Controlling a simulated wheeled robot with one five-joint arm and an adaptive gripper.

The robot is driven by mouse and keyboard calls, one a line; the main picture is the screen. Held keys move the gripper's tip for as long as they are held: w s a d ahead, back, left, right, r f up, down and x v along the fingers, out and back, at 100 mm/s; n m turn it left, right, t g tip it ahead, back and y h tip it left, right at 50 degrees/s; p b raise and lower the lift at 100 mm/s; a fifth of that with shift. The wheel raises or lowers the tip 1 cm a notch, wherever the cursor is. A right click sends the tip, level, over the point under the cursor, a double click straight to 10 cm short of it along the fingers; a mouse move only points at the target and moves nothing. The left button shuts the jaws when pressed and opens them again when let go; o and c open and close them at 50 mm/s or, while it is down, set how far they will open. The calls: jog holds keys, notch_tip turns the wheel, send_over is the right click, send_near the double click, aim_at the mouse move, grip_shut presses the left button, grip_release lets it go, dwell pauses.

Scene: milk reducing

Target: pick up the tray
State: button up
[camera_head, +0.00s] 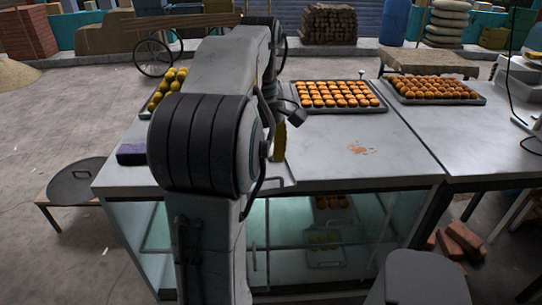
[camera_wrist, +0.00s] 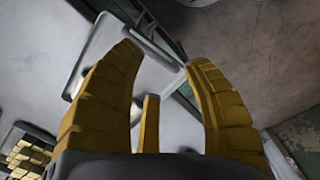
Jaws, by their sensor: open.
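A pale grey tray (camera_wrist: 158,75) with rounded corners and a raised rim lies below my gripper in the wrist view; its visible part is empty. In the head view my arm hides most of that area, and only a thin pale edge (camera_head: 286,184) shows at the front of the counter. My gripper (camera_wrist: 160,55) is open, with yellow fingers spread on either side of part of the tray and a third finger between them. I cannot tell whether any finger touches the tray. In the head view a yellow finger (camera_head: 280,142) shows beside my arm.
Trays of orange sweets stand on the counter at the back middle (camera_head: 381,108) and right (camera_head: 484,101). A tray of yellow sweets (camera_head: 146,113) is at the left, near a dark purple block (camera_head: 131,154). The counter right of my gripper is mostly clear. Glass shelving lies below.

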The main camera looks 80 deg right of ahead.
aim_at(262, 179)
jog(key=n, duration=0.2)
jog(key=d+n, duration=0.1)
jog(key=n, duration=0.1)
jog(key=shift+w, duration=0.1)
jog(key=shift+n, duration=1.4)
jog(key=shift+f, duration=0.15)
jog(key=shift+f+b, duration=0.45)
jog(key=shift+f, duration=3.1)
jog(key=shift+o, duration=0.2)
grip_shut()
